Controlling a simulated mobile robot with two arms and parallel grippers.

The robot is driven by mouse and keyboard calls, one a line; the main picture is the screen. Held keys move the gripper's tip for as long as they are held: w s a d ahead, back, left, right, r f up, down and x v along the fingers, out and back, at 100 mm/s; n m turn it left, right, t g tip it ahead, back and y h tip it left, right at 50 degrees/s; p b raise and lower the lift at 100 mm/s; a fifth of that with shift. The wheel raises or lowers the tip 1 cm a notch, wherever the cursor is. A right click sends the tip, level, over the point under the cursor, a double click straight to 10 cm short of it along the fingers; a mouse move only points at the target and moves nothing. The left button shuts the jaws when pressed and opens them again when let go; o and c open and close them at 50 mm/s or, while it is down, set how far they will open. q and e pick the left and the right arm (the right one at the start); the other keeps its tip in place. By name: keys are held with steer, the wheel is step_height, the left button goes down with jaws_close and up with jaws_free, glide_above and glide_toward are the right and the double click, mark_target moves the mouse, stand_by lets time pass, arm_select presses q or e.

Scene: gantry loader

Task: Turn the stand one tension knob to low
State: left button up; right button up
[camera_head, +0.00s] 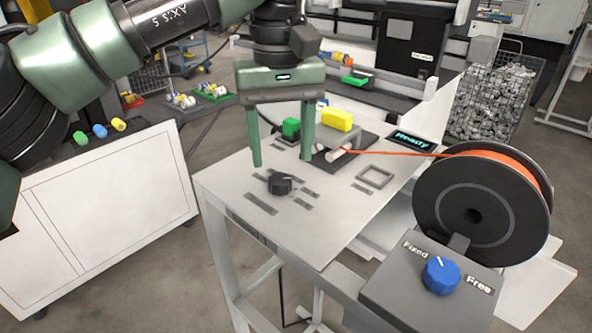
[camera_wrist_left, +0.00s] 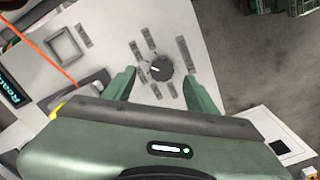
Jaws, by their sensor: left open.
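A black round knob (camera_head: 281,184) sits on the light grey top of the stand (camera_head: 225,180), with several small dark label strips around it. Its white pointer line shows on the knob in the left wrist view (camera_wrist_left: 160,70), towards the picture's left. The label lettering is too small to read. My left gripper (camera_head: 282,162) is open above the stand top, its two green fingers pointing down and apart. In the left wrist view the knob appears between the fingertips, and the gripper does not hold it. My right gripper is not in view.
A blue knob (camera_head: 441,276) marked Fixed and Free is on a grey box at the front right, beside a large black spool (camera_head: 482,208) with orange line. A white cabinet (camera_head: 110,215) is at left.

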mark_target(280, 178)
arm_select(q)
steer(key=f, duration=0.2)
steer(key=a+f, duration=0.1)
steer(key=f, duration=0.1)
steer(key=shift+w+a+p, duration=0.2)
steer(key=shift+p, duration=0.2)
steer(key=shift+s+d+f, duration=0.1)
steer(key=shift+d+f, duration=0.55)
steer(key=shift+d, duration=0.05)
steer(key=shift+a, duration=0.25)
steer(key=c, duration=1)
jaws_close()
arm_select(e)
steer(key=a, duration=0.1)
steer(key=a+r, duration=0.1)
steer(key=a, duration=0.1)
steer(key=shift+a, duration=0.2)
